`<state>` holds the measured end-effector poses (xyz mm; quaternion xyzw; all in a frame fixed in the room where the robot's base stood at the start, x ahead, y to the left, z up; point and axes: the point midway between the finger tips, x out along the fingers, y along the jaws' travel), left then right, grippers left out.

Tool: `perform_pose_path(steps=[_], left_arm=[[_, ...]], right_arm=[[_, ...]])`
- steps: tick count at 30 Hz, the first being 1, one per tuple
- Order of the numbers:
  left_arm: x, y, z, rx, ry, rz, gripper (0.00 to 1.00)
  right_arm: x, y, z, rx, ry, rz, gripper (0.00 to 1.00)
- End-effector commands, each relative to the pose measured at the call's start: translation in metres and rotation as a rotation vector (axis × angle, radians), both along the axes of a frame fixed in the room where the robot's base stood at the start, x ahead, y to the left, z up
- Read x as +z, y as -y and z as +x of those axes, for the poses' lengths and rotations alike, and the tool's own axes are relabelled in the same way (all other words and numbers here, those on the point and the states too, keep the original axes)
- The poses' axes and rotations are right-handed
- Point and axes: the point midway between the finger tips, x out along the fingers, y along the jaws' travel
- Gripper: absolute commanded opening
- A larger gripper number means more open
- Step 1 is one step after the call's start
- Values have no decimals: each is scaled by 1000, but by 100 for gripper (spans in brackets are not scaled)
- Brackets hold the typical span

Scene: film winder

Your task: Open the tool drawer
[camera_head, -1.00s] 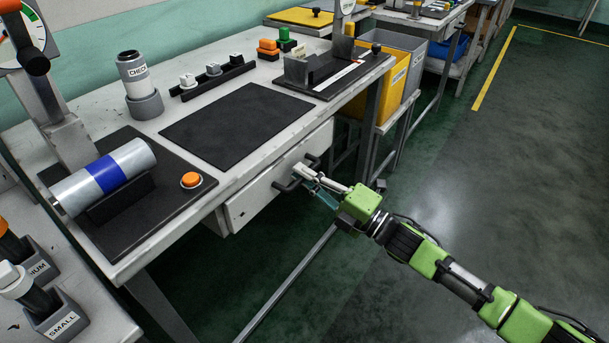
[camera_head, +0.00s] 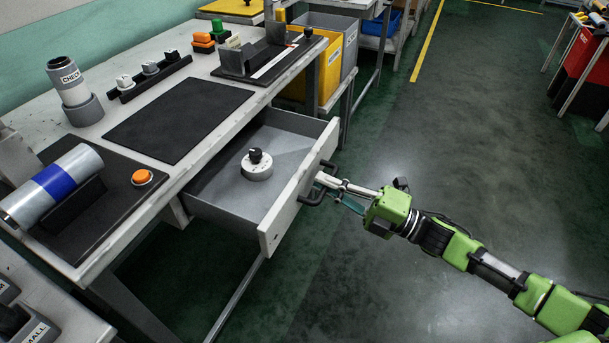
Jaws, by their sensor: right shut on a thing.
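The tool drawer (camera_head: 227,208) under the workbench is pulled well out, and its grey inside shows. A round white piece with a black knob (camera_head: 257,171) lies in it. The drawer's white front (camera_head: 290,205) carries a dark handle (camera_head: 311,196). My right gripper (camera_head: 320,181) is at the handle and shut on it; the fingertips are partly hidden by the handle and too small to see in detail. My left gripper is not in view.
The workbench holds a black mat (camera_head: 180,119), a silver roll with a blue band (camera_head: 55,185), an orange button (camera_head: 142,177) and a CHECK canister (camera_head: 68,82). Yellow and grey bins (camera_head: 328,75) stand beyond the drawer.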

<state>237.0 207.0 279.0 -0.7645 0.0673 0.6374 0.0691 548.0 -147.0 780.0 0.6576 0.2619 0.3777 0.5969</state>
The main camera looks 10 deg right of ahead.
Motion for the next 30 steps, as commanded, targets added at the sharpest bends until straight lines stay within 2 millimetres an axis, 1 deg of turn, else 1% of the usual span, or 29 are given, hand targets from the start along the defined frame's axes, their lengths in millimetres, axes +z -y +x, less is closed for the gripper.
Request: perform_pose_path(steps=[1,3,9,21,22,23,24,30], left_arm=[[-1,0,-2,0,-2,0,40],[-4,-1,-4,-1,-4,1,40],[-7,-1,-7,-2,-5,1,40],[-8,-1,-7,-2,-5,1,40],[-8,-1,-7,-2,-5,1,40],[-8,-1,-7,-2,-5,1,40],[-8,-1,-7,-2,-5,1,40],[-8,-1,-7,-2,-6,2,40]], right_arm=[[-2,6,-5,0,-4,-2,0],[-2,12,-10,0,-4,-2,0],[-2,22,-17,0,-3,0,0],[-1,24,-17,-1,-1,-2,0],[-1,24,-17,-1,-1,-2,16],[-1,24,-17,-1,-1,-2,24],[-1,24,-17,-1,-1,-2,25],[-1,24,-17,-1,-1,-1,25]])
